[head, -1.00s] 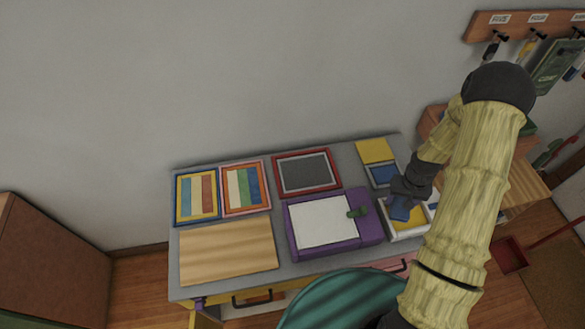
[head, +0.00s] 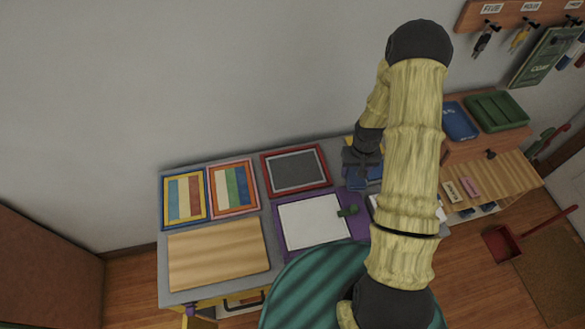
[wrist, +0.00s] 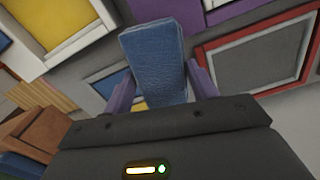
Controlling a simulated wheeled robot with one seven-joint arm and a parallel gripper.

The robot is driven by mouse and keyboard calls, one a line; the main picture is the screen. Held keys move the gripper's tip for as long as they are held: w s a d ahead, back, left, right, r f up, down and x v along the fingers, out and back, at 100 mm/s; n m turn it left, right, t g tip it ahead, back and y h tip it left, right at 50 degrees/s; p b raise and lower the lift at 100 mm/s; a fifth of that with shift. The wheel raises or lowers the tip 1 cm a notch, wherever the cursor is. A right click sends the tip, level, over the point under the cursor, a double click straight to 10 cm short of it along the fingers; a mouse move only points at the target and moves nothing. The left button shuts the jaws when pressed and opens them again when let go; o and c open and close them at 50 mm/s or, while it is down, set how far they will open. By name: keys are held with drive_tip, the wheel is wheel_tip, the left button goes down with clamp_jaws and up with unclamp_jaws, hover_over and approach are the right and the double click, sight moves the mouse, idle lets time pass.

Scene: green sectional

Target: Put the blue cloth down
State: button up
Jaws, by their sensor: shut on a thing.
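The blue cloth (wrist: 155,60) is a thick folded blue block with a textured face. My gripper (wrist: 160,88) is shut on it, one purple finger on each side, and the cloth sticks out past the fingertips. In the head view my gripper (head: 360,165) is over the back right part of the grey table, right of the red-framed dark board (head: 296,170). The blue cloth (head: 355,183) shows there just below the jaws, partly hidden by my arm. I cannot tell whether it touches the table.
A purple-framed white board (head: 312,222) lies in front. A white tray with a yellow inside (wrist: 60,20) and a blue square (wrist: 108,82) lie near the gripper. Two striped pictures (head: 233,187) and a wooden board (head: 217,255) fill the left. A shelf with trays (head: 495,110) stands right.

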drive_tip(key=shift+a, duration=0.1)
drive_tip(key=w+a+r+m+b, duration=0.1)
drive_tip(key=w+a, duration=0.3)
drive_tip(key=a, duration=0.5)
drive_tip(key=w+a+r+m+b, duration=0.1)
drive_tip(key=w+a+r+b, duration=0.1)
drive_tip(key=a, duration=0.7)
drive_tip(key=shift+w+a+r, duration=0.25)
drive_tip(key=shift+w, duration=0.6)
drive_tip(key=shift+f+p, duration=0.8)
drive_tip(key=shift+f, duration=2.1)
wheel_tip(320, 180, down, 4)
drive_tip(key=shift+d+f+p, duration=0.1)
drive_tip(key=shift+p, duration=0.5)
